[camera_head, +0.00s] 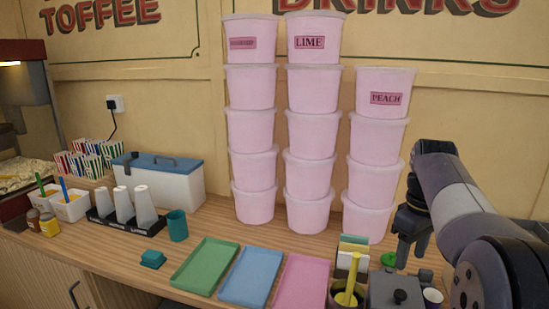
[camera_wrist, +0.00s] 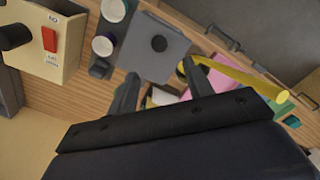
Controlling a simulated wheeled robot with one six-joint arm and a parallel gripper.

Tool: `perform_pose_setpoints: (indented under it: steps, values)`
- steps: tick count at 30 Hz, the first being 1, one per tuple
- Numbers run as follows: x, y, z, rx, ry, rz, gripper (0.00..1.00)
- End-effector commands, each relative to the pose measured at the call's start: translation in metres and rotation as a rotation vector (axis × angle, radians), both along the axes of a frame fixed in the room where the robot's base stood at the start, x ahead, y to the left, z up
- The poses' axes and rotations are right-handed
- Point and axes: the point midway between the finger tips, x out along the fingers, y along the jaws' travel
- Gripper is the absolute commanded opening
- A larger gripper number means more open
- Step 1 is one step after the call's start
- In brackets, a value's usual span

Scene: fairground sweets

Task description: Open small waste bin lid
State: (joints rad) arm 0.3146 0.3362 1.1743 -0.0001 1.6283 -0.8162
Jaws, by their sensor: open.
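The small waste bin is a grey box (camera_head: 392,283) at the front right of the counter, with a black round knob (camera_head: 400,296) on it. In the wrist view its grey square lid (camera_wrist: 165,68) and dark knob (camera_wrist: 159,43) lie ahead of the fingertips. The lid looks shut. My gripper (camera_head: 411,257) is open and empty, hanging fingers down above and slightly behind the bin in the head view. In the wrist view the two fingers (camera_wrist: 160,85) are spread on either side of the lid's near edge, apart from the knob.
A dark pot with a yellow-handled tool (camera_head: 350,292) stands left of the bin, and small cups (camera_head: 432,297) stand to its right. Pink tubs (camera_head: 372,180) are stacked behind. Green, blue and pink trays (camera_head: 252,276) lie to the left. A cream box with a red switch (camera_wrist: 48,38) shows in the wrist view.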

Motion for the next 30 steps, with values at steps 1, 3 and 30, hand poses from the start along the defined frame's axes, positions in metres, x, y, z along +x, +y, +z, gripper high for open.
perform_pose_setpoints:
  steps: [1,3,30]
  values:
    - [0.002,-0.003,-0.005,0.002,0.006,0.006,0.49]
    - [0.001,-0.002,-0.011,0.002,0.007,0.005,0.49]
    - [-0.014,0.016,0.016,-0.011,-0.037,-0.038,0.49]
